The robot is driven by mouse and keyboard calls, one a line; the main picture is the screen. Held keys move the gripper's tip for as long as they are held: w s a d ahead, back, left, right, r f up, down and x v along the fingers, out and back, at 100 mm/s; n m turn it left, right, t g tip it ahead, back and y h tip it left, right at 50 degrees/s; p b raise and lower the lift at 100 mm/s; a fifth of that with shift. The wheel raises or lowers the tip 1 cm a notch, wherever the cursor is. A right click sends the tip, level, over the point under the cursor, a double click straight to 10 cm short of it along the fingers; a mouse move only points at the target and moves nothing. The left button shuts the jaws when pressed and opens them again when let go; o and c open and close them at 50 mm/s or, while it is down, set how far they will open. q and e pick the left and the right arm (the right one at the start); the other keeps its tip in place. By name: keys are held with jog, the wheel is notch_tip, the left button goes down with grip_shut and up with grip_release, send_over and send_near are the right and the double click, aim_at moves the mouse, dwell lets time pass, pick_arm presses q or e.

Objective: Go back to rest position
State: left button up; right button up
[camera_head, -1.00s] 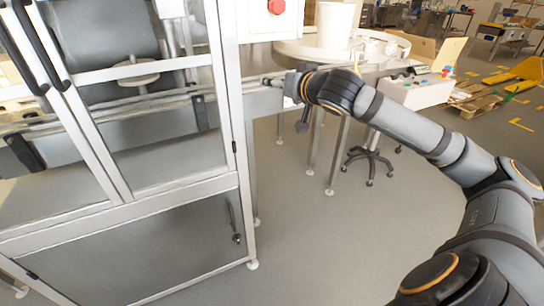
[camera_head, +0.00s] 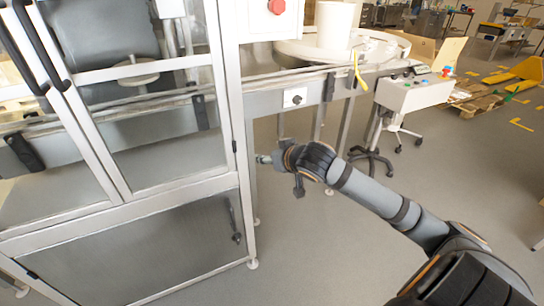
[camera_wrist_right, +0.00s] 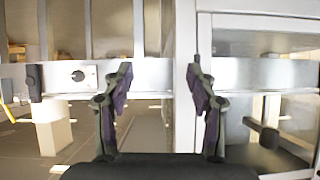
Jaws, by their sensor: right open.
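My right gripper (camera_head: 264,159) is in the middle of the head view, at the end of my right arm, which reaches in from the lower right. It is near the metal post at the right edge of the machine cabinet (camera_head: 165,195) and below the conveyor. In the right wrist view the two fingers of the right gripper (camera_wrist_right: 158,85) stand wide apart with nothing between them. Behind them are the cabinet's metal frame and the conveyor rail. My left gripper is not in the head view.
The knob plate (camera_head: 295,97) is on the conveyor side above my right arm. A round table (camera_head: 390,47) with a white container (camera_head: 334,24) stands behind. A control box (camera_head: 414,93) and a wheeled stool base (camera_head: 371,158) are to the right. The floor (camera_head: 300,255) below my arm is clear.

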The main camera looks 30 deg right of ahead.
jog(key=shift+f, duration=0.2)
dwell(0.4)
